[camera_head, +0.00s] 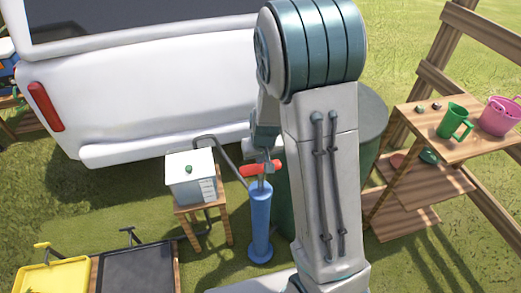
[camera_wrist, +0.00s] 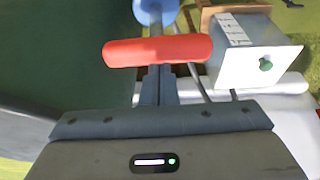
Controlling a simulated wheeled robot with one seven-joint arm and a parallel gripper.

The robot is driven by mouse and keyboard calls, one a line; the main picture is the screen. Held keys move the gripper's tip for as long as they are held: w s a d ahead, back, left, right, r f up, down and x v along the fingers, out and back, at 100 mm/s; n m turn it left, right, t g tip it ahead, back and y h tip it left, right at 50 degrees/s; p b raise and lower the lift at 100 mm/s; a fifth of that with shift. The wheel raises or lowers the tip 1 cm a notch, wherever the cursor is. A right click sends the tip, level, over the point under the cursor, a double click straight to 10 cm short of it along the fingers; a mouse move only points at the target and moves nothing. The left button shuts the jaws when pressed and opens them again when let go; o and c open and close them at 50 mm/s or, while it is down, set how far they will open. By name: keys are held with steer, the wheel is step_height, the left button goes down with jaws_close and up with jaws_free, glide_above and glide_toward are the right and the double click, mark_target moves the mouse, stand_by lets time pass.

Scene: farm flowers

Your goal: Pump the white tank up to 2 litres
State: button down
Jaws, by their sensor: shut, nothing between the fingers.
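The white tank (camera_head: 182,190) stands on a small wooden stool, with a marked scale on its side and a green knob on top. In the wrist view the tank (camera_wrist: 240,68) is at the upper right; I cannot make out a water level. A blue upright pump (camera_head: 260,225) stands to its right, with a red crossbar handle (camera_head: 249,170). A grey hose runs between pump and tank. My gripper (camera_head: 267,158) is shut and empty, right at the handle. In the wrist view its fingertips (camera_wrist: 158,72) meet the near edge of the handle (camera_wrist: 158,50); I cannot tell if they touch.
A dark green barrel (camera_head: 373,112) stands close behind my arm. A white truck (camera_head: 150,95) is behind the tank. A wooden shelf (camera_head: 400,222) with a green jug (camera_head: 452,121) and a pink bucket (camera_head: 498,117) is at right. Yellow (camera_head: 50,278) and black trays are front left.

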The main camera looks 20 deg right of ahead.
mark_target(260, 169)
steer(key=shift+f, duration=0.75)
step_height(260, 169, down, 10)
steer(key=b, duration=0.8)
steer(key=shift+r+b, duration=0.15)
steer(key=shift+b, duration=0.2)
steer(key=shift+s, duration=0.15)
step_height(260, 169, up, 6)
steer(key=p, duration=0.4)
steer(key=shift+f, duration=0.25)
steer(key=p+v, duration=0.1)
steer(key=v, duration=0.8)
